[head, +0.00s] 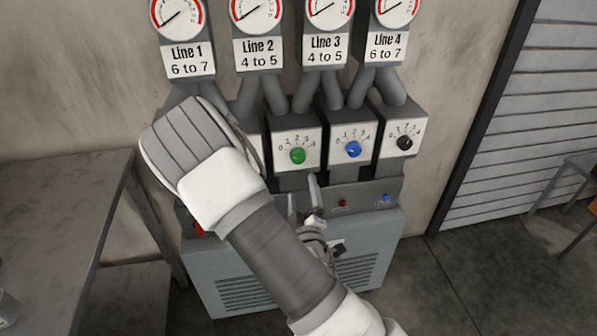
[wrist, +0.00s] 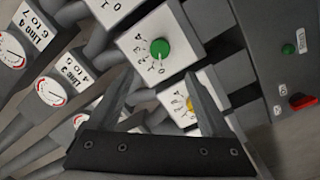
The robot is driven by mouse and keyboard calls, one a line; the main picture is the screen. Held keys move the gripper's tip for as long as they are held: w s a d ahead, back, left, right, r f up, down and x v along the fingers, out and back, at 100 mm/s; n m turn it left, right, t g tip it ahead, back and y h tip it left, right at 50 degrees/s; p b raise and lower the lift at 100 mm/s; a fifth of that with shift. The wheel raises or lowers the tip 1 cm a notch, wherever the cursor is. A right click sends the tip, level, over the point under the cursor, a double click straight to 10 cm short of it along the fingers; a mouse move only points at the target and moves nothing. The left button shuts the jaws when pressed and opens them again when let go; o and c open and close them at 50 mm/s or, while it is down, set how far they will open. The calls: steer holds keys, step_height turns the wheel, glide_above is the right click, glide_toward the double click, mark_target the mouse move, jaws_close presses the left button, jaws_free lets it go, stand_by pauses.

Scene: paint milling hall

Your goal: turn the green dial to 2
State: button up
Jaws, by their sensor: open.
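The green dial (head: 297,155) is a round knob on a white plate with a scale from 0 to 4, on a grey box. Its pointer is too small to read. In the wrist view the green dial (wrist: 160,49) lies just beyond the fingertips, and its scale faces the gripper. My gripper (head: 303,197) is in front of the panel, below the green dial. In the wrist view my gripper (wrist: 161,77) has its fingers spread, with nothing between them. It appears apart from the dial.
A blue dial (head: 352,149) and a black dial (head: 405,142) sit right of the green one. A yellow dial (wrist: 192,103) shows behind a finger. Gauges such as Line 3 (head: 329,10) hang above.

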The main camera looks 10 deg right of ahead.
mark_target(298, 159)
steer(key=w+b, duration=0.1)
steer(key=w, duration=0.3)
steer(key=w+d+b, duration=0.1)
steer(key=w+b, duration=0.1)
steer(key=w, duration=0.1)
steer(key=w+b, duration=0.1)
steer(key=w, duration=0.3)
steer(key=shift+w+d+b, duration=0.2)
steer(key=shift+w+b, duration=0.1)
steer(key=shift+b, duration=0.05)
jaws_close()
